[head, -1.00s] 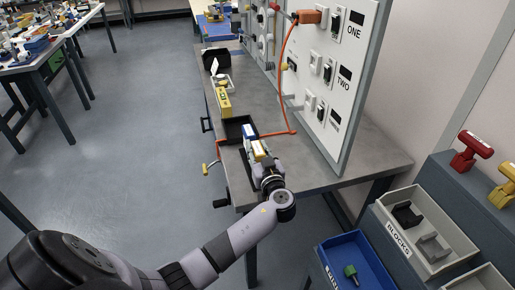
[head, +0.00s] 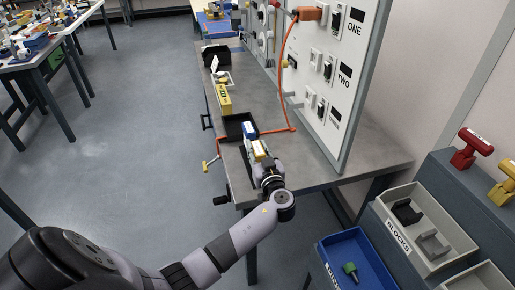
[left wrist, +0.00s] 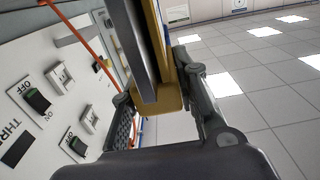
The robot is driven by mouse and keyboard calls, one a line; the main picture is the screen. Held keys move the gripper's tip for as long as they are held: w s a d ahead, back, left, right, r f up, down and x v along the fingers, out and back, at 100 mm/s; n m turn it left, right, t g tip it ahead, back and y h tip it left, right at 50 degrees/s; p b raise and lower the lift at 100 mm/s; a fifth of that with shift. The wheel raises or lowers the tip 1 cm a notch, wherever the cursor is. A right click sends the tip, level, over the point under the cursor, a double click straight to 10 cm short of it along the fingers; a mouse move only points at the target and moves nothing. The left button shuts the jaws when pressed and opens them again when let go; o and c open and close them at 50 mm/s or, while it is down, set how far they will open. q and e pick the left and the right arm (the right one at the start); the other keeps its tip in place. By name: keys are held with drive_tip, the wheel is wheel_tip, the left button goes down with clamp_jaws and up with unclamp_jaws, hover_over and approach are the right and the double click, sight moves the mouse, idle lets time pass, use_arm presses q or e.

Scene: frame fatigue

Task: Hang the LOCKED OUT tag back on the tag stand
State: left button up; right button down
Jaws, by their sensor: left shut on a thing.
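My left gripper (head: 260,158) is low over the near end of the grey workbench (head: 300,172). In the left wrist view, its fingers (left wrist: 160,112) are shut on a yellow-edged thing (left wrist: 169,97) with a dark grey face. I cannot make out a tag stand for certain. My right gripper is not in view.
A switch panel (head: 350,110) stands along the bench's right side, with an orange cable (head: 282,75) hanging from it. A black tray (head: 240,122) and a yellow box (head: 224,99) lie beyond the gripper. The BLOCKS bin (head: 455,217) and blue bin (head: 330,252) stand at right.

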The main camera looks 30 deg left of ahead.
use_arm(q)
drive_tip(key=o, duration=1)
drive_tip(key=shift+f, duration=0.15)
drive_tip(key=v, duration=1.2)
